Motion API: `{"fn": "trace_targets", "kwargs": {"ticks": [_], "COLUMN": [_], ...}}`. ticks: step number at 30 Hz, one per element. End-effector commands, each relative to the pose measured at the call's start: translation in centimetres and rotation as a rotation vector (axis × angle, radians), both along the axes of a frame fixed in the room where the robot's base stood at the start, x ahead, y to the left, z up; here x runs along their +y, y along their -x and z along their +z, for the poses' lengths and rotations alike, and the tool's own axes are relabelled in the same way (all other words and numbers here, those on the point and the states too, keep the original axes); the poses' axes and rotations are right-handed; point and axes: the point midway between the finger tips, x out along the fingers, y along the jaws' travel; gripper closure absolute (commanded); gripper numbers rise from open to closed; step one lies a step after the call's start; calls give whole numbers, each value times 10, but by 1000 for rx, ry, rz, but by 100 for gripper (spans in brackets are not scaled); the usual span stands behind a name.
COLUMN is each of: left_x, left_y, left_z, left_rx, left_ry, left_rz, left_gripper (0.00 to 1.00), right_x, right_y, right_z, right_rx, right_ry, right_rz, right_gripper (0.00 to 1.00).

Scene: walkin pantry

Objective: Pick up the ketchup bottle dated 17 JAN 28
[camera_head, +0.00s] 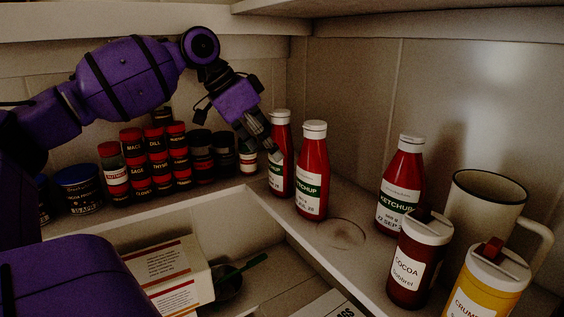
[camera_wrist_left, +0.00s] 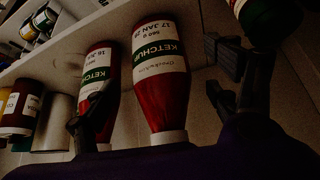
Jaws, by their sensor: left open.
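My left gripper (camera_head: 266,145) is open beside the leftmost ketchup bottle (camera_head: 283,165) on the corner shelf. In the left wrist view, which is upside down, the bottle dated 17 JAN 28 (camera_wrist_left: 160,85) appears between the open fingers (camera_wrist_left: 163,78); it seems to be that leftmost bottle. A second bottle, dated 16 JUL with the year unclear (camera_wrist_left: 98,62), is partly behind one finger; it seems to be the middle ketchup bottle (camera_head: 312,175). A third ketchup bottle (camera_head: 403,175), dated in SEP, stands farther right. All stand upright. My right gripper is not in view.
Stacked spice jars (camera_head: 155,165) stand left of the bottles. A white mug (camera_head: 482,205), a cocoa jar (camera_head: 415,265) and a yellow crumbs jar (camera_head: 485,285) stand at the right. A box (camera_head: 165,270) lies lower left. Bare shelf lies between the middle and right bottles.

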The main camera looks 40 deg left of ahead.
Motion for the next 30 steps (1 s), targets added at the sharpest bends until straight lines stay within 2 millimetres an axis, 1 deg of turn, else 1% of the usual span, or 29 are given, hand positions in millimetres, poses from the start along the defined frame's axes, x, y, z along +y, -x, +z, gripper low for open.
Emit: {"fn": "trace_targets", "kwargs": {"ticks": [1, 6, 9, 16, 17, 21, 30], "left_x": [-3, -11, -13, -14, -14, -14, -14], "left_y": [-3, -14, -18, -19, -18, -18, -18], "left_z": [-9, -30, -35, -34, -34, -34, -34], "left_rx": [7, 6, 2, -2, -2, -2, -2], "left_ry": [-2, -2, 0, 0, 1, 1, 1], "left_rz": [-1, 0, -1, -1, 0, 0, 0], "left_gripper": [19, 19, 19, 19, 22, 40, 80], "right_x": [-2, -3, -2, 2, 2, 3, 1], "right_y": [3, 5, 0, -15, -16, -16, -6], "right_z": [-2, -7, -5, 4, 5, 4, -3], "right_rx": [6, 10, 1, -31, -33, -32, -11], "right_ry": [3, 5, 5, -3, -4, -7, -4], "right_rz": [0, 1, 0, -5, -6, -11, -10], "right_gripper": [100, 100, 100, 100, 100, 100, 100]}}
